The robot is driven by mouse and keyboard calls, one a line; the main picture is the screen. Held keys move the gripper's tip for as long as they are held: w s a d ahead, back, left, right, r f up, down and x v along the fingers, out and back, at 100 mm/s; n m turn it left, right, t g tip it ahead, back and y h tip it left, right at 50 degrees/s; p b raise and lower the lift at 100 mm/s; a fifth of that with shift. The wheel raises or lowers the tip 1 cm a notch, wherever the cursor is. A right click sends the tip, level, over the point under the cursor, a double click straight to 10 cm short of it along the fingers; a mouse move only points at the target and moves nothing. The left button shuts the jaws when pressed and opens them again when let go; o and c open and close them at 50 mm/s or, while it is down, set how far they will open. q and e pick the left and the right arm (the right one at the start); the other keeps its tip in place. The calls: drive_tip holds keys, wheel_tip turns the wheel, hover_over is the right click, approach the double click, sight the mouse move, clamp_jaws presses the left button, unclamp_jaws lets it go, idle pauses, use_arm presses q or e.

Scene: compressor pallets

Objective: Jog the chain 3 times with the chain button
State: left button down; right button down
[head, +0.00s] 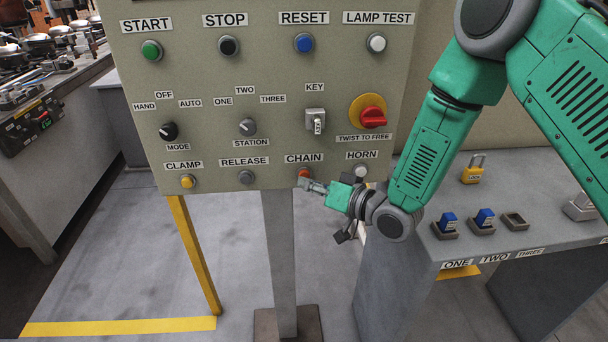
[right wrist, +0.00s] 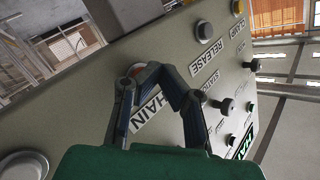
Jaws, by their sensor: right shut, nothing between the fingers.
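The chain button (head: 304,173) is a small red-orange button under the CHAIN label (head: 305,159) at the lower edge of the beige control panel (head: 210,105). My right gripper (head: 305,184) is shut and empty, its fingertips at the lower part of the button. In the right wrist view the closed fingertips (right wrist: 147,72) overlap the chain button (right wrist: 134,69), which is partly hidden behind them. I cannot tell whether the button is pressed in. My left gripper is not in view.
The horn button (head: 360,171) is close to the right of the gripper, and the release button (head: 246,177) is to its left. A grey bench (head: 400,265) with blue blocks (head: 448,221) and a yellow padlock (head: 473,169) stands at right. A grey post (head: 280,260) is below the panel.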

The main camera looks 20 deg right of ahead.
drive_tip(key=shift+w+d, duration=0.1)
drive_tip(key=shift+w, duration=0.25)
idle(0.3)
drive_tip(key=shift+s, duration=0.15)
drive_tip(key=shift+s+a, duration=0.25)
drive_tip(key=shift+s, duration=0.55)
drive_tip(key=shift+s, duration=0.1)
drive_tip(key=s, duration=0.2)
drive_tip(key=s+a+p, duration=0.1)
drive_tip(key=s, duration=0.2)
drive_tip(key=shift+s+a, duration=0.2)
drive_tip(key=shift+s, duration=0.15)
idle(0.4)
